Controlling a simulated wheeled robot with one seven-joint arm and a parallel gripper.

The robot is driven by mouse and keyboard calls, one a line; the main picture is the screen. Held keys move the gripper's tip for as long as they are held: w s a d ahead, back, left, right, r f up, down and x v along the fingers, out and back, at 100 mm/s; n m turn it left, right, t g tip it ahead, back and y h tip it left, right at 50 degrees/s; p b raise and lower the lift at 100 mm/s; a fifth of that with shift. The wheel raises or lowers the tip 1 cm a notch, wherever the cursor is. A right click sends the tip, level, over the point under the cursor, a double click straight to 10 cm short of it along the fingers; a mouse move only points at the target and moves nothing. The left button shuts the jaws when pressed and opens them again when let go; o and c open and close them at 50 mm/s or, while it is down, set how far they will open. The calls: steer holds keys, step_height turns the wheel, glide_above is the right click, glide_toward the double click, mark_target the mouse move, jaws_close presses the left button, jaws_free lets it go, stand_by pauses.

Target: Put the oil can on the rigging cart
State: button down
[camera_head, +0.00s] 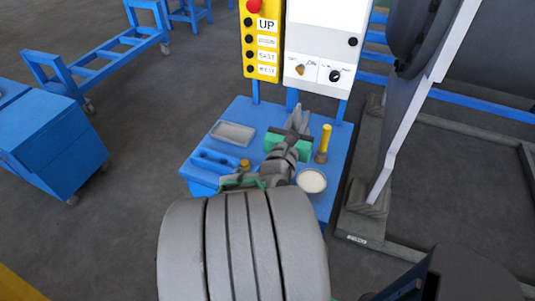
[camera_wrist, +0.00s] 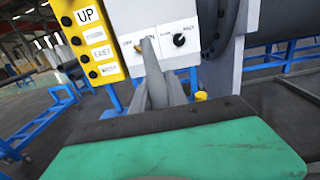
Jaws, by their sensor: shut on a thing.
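My gripper (camera_head: 298,118) is above the blue work table, its grey fingers pointing towards the white control panel. The fingers also show in the wrist view (camera_wrist: 158,80), close together behind my gripper's green body. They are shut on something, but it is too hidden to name. I cannot pick out the oil can for certain. A yellow upright cylinder on a brown base (camera_head: 324,143) stands on the table just right of my gripper. It partly shows in the wrist view (camera_wrist: 201,95). I cannot tell for sure which wheeled unit is the rigging cart; a blue cabinet (camera_head: 45,135) on casters stands at left.
The blue table (camera_head: 240,116) bears a grey tray (camera_head: 233,133), a small yellow-brown piece (camera_head: 245,165) and a pale round bowl (camera_head: 312,181). A yellow button box (camera_head: 261,45) and white panel (camera_head: 325,45) rise behind. A grey stand (camera_head: 365,200) is at right. Floor is clear between cabinet and table.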

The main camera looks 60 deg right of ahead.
steer(key=shift+s+d+r+g, duration=0.1)
steer(key=shift+s+g, duration=0.05)
steer(key=shift+s, duration=0.3)
steer(key=shift+s+d+r+g, duration=0.1)
steer(key=shift+s+g, duration=0.05)
steer(key=shift+s, duration=0.25)
steer(key=shift+f+b, duration=0.3)
steer(key=shift+b, duration=0.1)
steer(key=w+d+f+b, duration=0.2)
steer(key=w+d+f, duration=0.1)
steer(key=f, duration=0.1)
steer(key=w+d+f+b, duration=0.3)
steer(key=f, duration=0.1)
steer(key=w+d+f+b, duration=0.3)
steer(key=w+f, duration=0.1)
steer(key=shift+d+f, duration=0.25)
steer(key=shift+f, duration=0.1)
steer(key=shift+r, duration=0.15)
